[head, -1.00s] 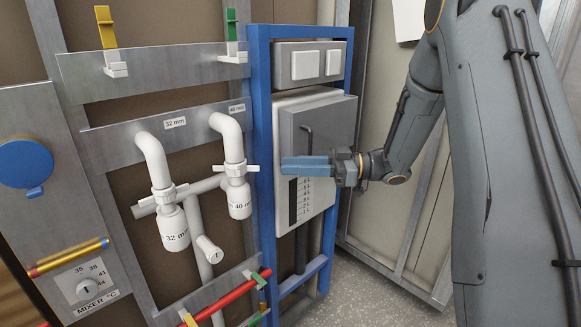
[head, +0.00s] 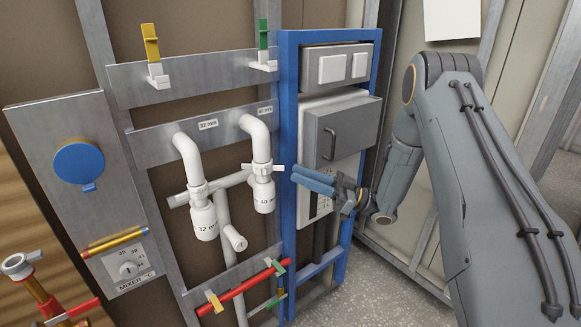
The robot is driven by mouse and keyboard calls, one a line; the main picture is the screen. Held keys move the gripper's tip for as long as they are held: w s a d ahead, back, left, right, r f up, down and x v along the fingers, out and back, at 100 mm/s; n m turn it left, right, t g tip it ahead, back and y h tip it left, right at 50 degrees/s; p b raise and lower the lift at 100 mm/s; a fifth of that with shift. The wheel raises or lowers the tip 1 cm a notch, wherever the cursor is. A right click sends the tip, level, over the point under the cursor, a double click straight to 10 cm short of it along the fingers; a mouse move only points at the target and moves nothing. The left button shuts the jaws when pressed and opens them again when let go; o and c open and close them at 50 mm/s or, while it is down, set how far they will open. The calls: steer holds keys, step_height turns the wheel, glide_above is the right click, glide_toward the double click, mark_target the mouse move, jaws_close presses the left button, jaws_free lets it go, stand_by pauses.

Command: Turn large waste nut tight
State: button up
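The large waste nut (head: 263,169) is a white winged collar on the right-hand waste pipe (head: 259,135), under the "40 mm" label. Its wings stick out left and right. A white cup marked 40 mm (head: 264,197) hangs below it. My gripper (head: 294,174) has blue fingers that point left, with the tips just right of the nut's right wing. They appear apart from the wing, though depth is hard to judge. The two fingers look close together from this angle, and any gap between them is unclear. Nothing shows held between them.
A smaller winged nut (head: 197,191) is on the 32 mm pipe to the left. The blue frame post (head: 287,120) stands behind the fingers. A grey box with a handle (head: 343,133) is above my gripper. A red pipe (head: 240,287) runs below. The floor at right is clear.

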steer(key=p+x, duration=0.1)
steer(key=x, duration=0.3)
jaws_close()
